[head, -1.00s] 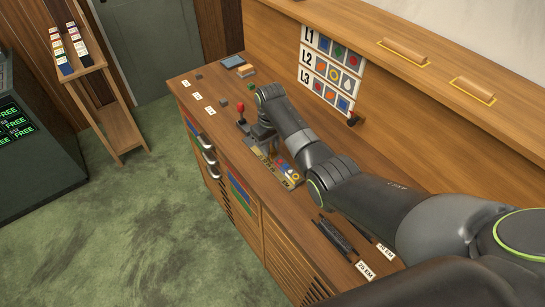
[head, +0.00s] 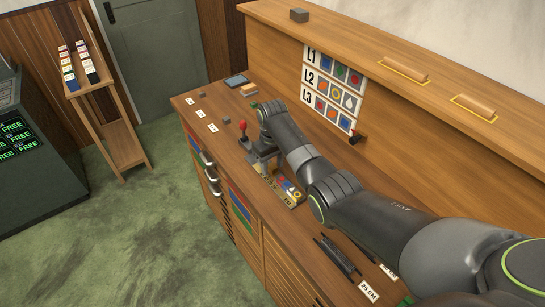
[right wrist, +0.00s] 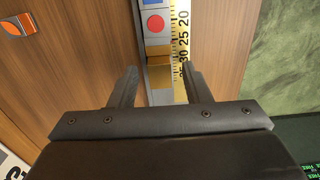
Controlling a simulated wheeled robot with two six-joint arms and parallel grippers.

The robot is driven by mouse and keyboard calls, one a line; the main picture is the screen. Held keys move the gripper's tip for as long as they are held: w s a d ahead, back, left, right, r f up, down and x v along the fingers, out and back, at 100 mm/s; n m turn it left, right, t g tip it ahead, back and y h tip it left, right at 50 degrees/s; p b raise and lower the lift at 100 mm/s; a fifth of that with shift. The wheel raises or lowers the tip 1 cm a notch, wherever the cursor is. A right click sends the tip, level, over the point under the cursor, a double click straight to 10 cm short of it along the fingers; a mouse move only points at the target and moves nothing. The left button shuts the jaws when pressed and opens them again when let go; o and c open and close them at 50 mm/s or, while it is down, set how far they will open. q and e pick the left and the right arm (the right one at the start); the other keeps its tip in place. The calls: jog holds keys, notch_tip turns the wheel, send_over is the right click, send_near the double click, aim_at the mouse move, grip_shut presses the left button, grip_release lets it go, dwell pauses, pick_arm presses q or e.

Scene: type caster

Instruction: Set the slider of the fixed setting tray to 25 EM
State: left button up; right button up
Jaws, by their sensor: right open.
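The setting tray (head: 291,196) lies on the wooden bench in the head view, with several coloured pieces in it. In the right wrist view its yellow scale (right wrist: 182,30) shows 20, 25, 30 and a partly hidden 35. A brass-coloured block (right wrist: 160,76), which looks like the slider, lies across the tray channel near the 30 to 35 marks. My right gripper (right wrist: 160,78) is open above the tray, with one finger on each side of it. I cannot tell whether the fingers touch anything. In the head view the right gripper (head: 262,160) is partly hidden by its wrist.
A red-knobbed lever (head: 243,128) stands beside the gripper. Dark bars (head: 338,254) lie near a 25 EM label (head: 369,290) at the front. A sign with L1 to L3 (head: 331,85) hangs behind. An orange piece (right wrist: 17,25) lies on the bench.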

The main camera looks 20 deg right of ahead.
notch_tip(320, 180, up, 11)
jog(key=b, duration=0.2)
notch_tip(320, 180, up, 6)
jog(key=p, duration=0.5)
send_over(273, 166)
jog(key=shift+a+r, duration=0.1)
jog(key=shift+r, duration=0.05)
